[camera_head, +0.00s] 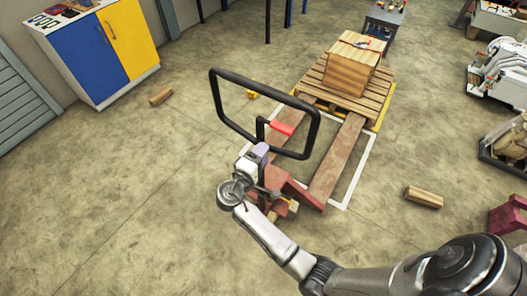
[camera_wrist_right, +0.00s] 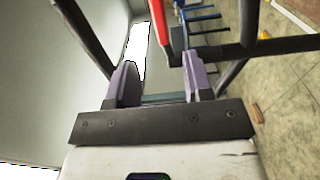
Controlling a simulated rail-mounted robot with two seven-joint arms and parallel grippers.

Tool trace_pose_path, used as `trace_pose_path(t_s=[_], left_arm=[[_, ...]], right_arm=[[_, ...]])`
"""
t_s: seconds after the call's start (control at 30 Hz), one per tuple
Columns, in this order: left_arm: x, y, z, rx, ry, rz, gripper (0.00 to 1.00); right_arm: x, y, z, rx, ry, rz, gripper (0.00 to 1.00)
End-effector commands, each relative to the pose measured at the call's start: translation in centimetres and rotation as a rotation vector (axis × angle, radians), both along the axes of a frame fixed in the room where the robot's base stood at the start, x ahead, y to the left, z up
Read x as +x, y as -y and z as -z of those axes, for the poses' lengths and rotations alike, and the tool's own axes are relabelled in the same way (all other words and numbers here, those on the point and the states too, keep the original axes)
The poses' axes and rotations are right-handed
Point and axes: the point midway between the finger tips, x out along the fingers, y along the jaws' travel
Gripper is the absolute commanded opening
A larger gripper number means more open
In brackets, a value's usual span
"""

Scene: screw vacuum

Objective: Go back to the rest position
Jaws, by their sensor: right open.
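My right gripper (camera_head: 260,152) is in the middle of the head view, just below the black loop handle (camera_head: 314,130) of a red pallet jack (camera_head: 296,188). In the right wrist view its two purple fingers (camera_wrist_right: 160,82) stand apart, with nothing seen clamped between them. The handle's red lever (camera_head: 281,128) also shows beyond the fingers in the wrist view (camera_wrist_right: 178,28). Whether the fingers touch the handle cannot be told. My right arm covers part of the jack's base. My left gripper is not in view.
A wooden pallet (camera_head: 352,98) carries a wooden crate (camera_head: 350,72) by the jack's forks. A blue-and-yellow cabinet (camera_head: 88,62) stands at upper left. Wood blocks lie on the floor at left (camera_head: 160,95) and right (camera_head: 424,197). Floor at lower left is clear.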

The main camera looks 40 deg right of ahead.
Motion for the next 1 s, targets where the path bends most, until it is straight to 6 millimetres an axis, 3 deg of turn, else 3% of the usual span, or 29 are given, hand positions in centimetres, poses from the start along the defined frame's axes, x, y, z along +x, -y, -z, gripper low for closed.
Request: trace_pose_path(t_s=[0.57, 0.67, 0.8, 1.0], left_arm=[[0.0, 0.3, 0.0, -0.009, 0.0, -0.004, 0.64], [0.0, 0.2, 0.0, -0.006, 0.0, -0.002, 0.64], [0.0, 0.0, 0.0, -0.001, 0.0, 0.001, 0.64], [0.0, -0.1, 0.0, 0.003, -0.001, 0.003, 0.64]], right_arm=[[-0.1, 0.0, 0.1, 0.013, 0.043, 0.008, 0.47], [0.0, -0.1, 1.7, 0.136, 0.085, 0.006, 0.47], [0.3, -1.0, 2.8, 0.425, 0.2, -0.019, 0.47], [0.9, -4.5, 1.1, 0.881, 0.381, -0.135, 0.47]])
